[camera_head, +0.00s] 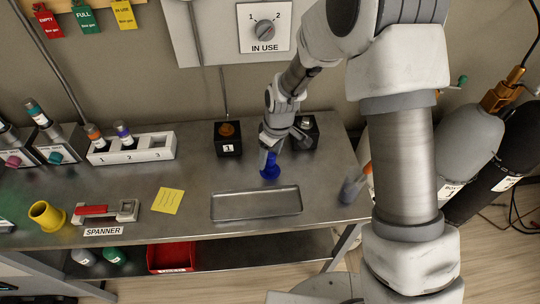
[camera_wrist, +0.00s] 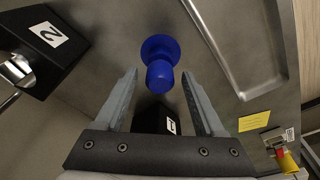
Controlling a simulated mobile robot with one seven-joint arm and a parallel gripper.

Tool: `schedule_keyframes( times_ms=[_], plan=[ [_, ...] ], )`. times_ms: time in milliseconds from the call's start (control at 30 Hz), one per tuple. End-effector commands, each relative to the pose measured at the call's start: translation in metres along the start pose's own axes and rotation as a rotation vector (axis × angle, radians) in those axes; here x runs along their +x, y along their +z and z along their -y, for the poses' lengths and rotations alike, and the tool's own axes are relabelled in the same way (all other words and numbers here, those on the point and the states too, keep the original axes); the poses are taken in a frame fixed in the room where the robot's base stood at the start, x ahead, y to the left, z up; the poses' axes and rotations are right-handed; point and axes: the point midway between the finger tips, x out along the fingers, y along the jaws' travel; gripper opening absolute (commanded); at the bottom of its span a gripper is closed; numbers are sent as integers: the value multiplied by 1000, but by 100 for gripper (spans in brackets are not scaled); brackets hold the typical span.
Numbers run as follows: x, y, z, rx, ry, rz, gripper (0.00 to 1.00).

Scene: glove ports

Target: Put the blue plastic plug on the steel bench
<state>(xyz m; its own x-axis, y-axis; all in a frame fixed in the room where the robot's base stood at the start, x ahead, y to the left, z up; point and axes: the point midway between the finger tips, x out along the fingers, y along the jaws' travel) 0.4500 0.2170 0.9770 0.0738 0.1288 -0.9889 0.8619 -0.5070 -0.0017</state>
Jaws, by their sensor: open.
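The blue plastic plug (camera_head: 270,171) stands on the steel bench (camera_head: 235,180), just behind the metal tray. It has a wide round base and a narrower knob. In the wrist view the plug (camera_wrist: 160,62) lies between and just beyond the tips of my gripper (camera_wrist: 162,75). My gripper (camera_head: 271,150) is open, with a finger on either side of the plug's line, and nothing is held. In the head view my fingers hide part of the plug's upper end. I cannot tell whether a finger touches it.
A shallow metal tray (camera_head: 256,204) lies in front of the plug. Black block 1 (camera_head: 228,148) and black block 2 (camera_head: 312,140) stand behind it. A white numbered rack (camera_head: 132,157), a yellow note (camera_head: 167,201) and a spanner holder (camera_head: 105,213) are to the left.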

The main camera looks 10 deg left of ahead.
Motion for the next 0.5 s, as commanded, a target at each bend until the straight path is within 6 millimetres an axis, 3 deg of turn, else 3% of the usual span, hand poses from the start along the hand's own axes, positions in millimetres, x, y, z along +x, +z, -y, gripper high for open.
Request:
schedule_keyframes(
  times_ms=[500],
  plan=[
    [-94,0,-1,0,3,-4,71]
  ],
)
